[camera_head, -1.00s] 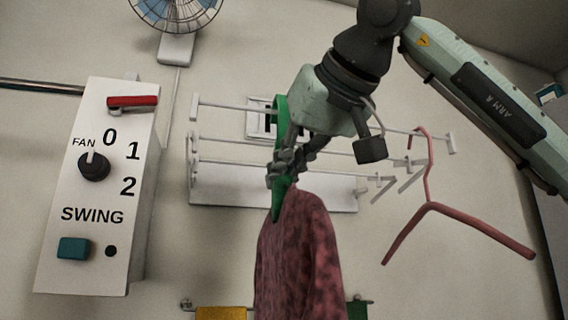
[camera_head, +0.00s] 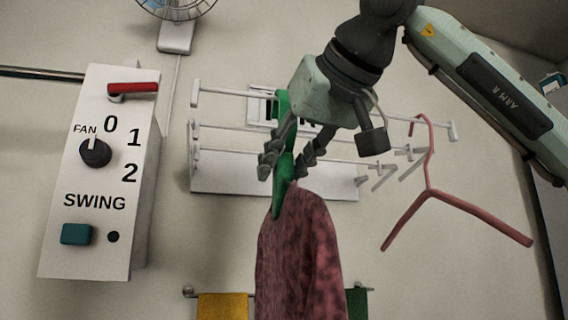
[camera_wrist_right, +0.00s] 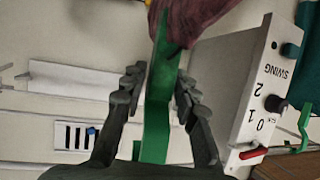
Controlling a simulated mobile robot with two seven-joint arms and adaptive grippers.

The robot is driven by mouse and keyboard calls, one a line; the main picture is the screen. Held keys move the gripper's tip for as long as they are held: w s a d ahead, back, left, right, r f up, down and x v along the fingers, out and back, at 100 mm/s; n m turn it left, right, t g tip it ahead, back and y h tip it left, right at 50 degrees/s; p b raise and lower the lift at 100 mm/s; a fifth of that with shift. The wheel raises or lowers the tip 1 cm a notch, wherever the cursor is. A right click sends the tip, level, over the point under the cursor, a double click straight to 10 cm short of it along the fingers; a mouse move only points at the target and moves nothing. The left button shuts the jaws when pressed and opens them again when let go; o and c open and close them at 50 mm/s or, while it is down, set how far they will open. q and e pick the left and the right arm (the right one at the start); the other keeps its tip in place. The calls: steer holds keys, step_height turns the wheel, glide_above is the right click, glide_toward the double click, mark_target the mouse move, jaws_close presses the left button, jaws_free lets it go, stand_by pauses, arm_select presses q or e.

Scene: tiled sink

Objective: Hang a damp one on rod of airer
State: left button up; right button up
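A dark pink mottled garment (camera_head: 298,255) hangs on a green hanger (camera_head: 281,190) in front of the white wall airer (camera_head: 225,180). The hanger's upper part reaches the airer's outer rod (camera_head: 225,92); whether its hook sits over that rod I cannot tell. My right gripper (camera_head: 288,160) is open, with one finger on each side of the green hanger. In the right wrist view the hanger (camera_wrist_right: 158,105) passes between the spread fingers, with gaps beside it, and the garment (camera_wrist_right: 195,18) shows beyond. My left gripper is not in view.
An empty pink hanger (camera_head: 430,195) hangs at the airer's right end. A control box (camera_head: 100,180) with FAN and SWING controls is on the left, below a wall fan (camera_head: 176,35). A yellow cloth (camera_head: 222,306) and a green cloth (camera_head: 357,304) hang on a low rail.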

steer(key=v, duration=1.2)
steer(key=shift+d, duration=0.1)
